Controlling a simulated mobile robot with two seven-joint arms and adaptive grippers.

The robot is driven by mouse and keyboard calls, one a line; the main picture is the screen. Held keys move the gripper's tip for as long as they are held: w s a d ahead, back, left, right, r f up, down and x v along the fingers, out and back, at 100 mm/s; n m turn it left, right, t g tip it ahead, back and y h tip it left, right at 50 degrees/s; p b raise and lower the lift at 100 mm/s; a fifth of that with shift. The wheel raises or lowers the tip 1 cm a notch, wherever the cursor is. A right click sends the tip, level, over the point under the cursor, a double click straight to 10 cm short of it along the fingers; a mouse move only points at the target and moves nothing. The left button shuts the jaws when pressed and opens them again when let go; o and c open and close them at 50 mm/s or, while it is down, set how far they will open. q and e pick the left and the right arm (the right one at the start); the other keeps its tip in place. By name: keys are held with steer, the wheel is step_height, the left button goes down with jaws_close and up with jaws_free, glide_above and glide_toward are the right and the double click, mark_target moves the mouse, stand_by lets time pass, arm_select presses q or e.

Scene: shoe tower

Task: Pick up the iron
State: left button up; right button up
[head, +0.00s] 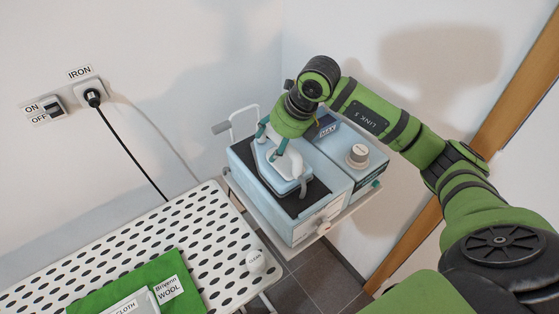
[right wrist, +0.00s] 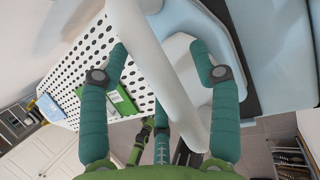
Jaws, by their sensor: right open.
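The iron (head: 286,170), white and pale blue, rests on the dark top of a light blue steam station (head: 300,222). My right gripper (head: 272,143) is above the iron, fingers pointing down around its handle. In the right wrist view its teal fingers (right wrist: 160,85) are spread on either side of a thick white bar (right wrist: 165,75), apparently the iron's handle, with a gap on each side. The gripper is open. The fingers partly hide the iron in the head view. My left gripper does not show in the head view.
A perforated ironing board (head: 205,215) stands at left, bearing a green wool cloth (head: 120,285) and a small white round item (head: 256,261). A box with a round knob (head: 358,155) adjoins the station. A black cord runs from the wall plug (head: 93,97) behind the board.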

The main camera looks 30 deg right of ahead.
steer(key=shift+f, duration=0.1)
steer(key=shift+c, duration=0.4)
jaws_close()
steer(key=shift+r, duration=0.2)
